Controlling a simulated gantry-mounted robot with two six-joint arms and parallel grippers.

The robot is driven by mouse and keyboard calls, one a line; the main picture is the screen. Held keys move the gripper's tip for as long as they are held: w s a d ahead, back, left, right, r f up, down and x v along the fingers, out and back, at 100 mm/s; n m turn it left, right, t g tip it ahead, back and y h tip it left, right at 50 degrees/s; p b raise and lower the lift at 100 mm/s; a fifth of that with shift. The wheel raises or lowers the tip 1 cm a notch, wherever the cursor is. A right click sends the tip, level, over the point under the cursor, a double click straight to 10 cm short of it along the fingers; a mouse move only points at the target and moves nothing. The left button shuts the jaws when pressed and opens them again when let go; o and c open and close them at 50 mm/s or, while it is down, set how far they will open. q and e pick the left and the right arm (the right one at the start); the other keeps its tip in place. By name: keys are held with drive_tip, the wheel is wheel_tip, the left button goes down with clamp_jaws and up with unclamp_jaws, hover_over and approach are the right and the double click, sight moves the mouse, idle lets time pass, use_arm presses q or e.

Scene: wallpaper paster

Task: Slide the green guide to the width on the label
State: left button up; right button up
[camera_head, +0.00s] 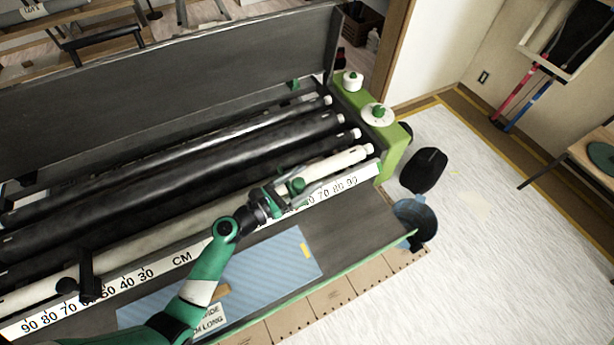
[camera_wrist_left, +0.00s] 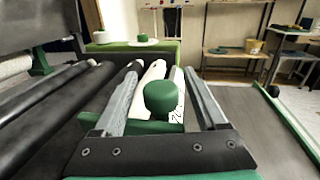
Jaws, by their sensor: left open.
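The green guide's round knob (camera_head: 297,185) sits on the pale bar at the right part of the machine's front, just above the ruler strip (camera_head: 160,269). My left gripper (camera_head: 318,183) is open around the knob, with a finger on each side. In the left wrist view the knob (camera_wrist_left: 162,98) stands between the two fingers (camera_wrist_left: 163,75); I cannot tell whether they touch it. A white label (camera_head: 208,319) lies on the blue striped sheet (camera_head: 265,265). It is partly hidden by my left arm, and its number is not readable. My right gripper is not in view.
A black guide (camera_head: 90,276) sits at the strip's left part. Long black rollers (camera_head: 250,150) lie behind the bar, under a raised dark cover (camera_head: 170,75). The green end housing (camera_head: 385,125) closes the right side. A blue bucket (camera_head: 416,222) stands on the floor.

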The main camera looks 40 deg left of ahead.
use_arm(q)
drive_tip(key=s+a, duration=0.1)
drive_tip(key=s, duration=0.9)
drive_tip(key=shift+s+a+p, duration=0.2)
drive_tip(key=shift+s+p, duration=0.15)
drive_tip(key=shift+p, duration=0.1)
